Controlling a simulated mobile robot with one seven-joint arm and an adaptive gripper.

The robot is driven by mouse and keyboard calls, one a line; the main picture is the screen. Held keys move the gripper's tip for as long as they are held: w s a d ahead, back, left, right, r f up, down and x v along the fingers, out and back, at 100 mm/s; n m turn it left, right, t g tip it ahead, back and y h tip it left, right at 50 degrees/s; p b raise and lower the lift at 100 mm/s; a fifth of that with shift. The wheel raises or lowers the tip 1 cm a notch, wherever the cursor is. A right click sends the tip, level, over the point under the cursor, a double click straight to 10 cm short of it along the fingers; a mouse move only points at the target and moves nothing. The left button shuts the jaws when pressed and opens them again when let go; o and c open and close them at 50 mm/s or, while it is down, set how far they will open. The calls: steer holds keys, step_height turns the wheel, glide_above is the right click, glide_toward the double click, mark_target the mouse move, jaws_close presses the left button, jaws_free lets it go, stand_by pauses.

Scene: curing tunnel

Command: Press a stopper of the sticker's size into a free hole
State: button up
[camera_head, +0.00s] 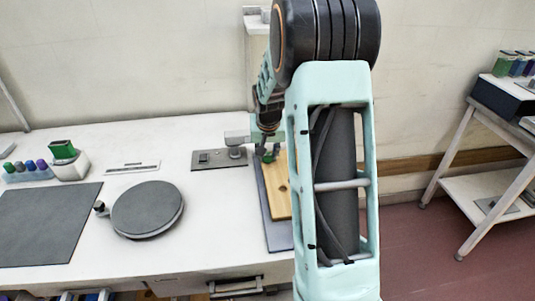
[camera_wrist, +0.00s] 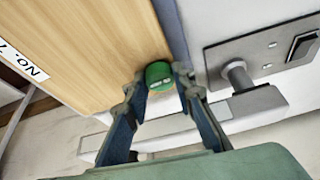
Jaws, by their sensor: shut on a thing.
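My gripper (camera_wrist: 160,82) is shut on a green stopper (camera_wrist: 158,71) in the wrist view. The stopper sits between the fingertips at the edge of a light wooden board (camera_wrist: 90,40). I cannot tell whether it touches the board. No hole shows clearly in either view.
A grey plate with a post and switch (camera_head: 218,159) stands left of the board. A round dark turntable (camera_head: 147,209), a dark mat (camera_head: 45,225), a rack of coloured stoppers (camera_head: 26,172) and a green-topped white box (camera_head: 70,163) are on the white table. A shelf (camera_head: 495,150) stands at right.

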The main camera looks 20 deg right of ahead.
steer(key=shift+f, duration=0.1)
steer(key=o, duration=1.3)
steer(key=shift+r+p, duration=2.15)
steer(key=shift+r, duration=1.4)
